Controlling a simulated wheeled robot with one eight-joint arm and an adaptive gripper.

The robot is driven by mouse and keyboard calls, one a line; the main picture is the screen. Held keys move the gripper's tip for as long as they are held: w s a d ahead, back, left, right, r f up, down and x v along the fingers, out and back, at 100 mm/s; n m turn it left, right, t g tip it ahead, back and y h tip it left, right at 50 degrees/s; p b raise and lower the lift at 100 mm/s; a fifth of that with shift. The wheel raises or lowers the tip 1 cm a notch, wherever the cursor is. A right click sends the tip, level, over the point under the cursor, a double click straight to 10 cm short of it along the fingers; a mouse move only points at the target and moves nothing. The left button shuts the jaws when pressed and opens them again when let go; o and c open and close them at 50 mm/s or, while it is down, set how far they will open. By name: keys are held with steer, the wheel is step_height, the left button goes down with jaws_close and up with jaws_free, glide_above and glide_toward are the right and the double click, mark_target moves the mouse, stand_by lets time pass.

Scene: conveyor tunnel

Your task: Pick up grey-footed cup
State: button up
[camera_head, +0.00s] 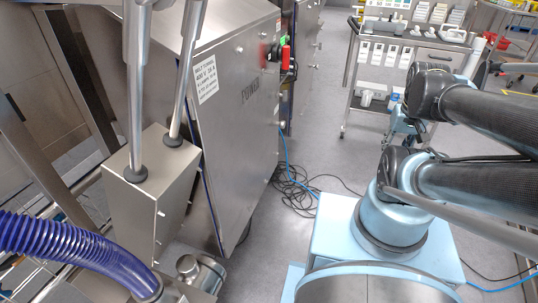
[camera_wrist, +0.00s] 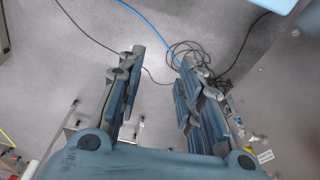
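I cannot make out a grey-footed cup for certain in either view. In the head view several small pale items, some of them cup-like, stand on the top of a metal cart (camera_head: 433,42) at the back right; they are too small to tell apart. My gripper (camera_wrist: 162,57) is open and empty in the wrist view, its two blue-grey fingers spread apart with only floor and cables beyond them. In the head view my gripper is partly hidden by my arm, in front of the cart.
A steel cabinet (camera_head: 236,110) marked "POWER" stands left of centre. A metal box (camera_head: 150,200) with upright tubes and a purple hose (camera_head: 70,250) are at the lower left. Black cables (camera_head: 295,190) lie on the grey floor (camera_head: 325,150) between cabinet and cart, which is otherwise clear.

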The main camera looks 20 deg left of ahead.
steer(key=shift+w+d, duration=0.15)
steer(key=shift+w, duration=0.25)
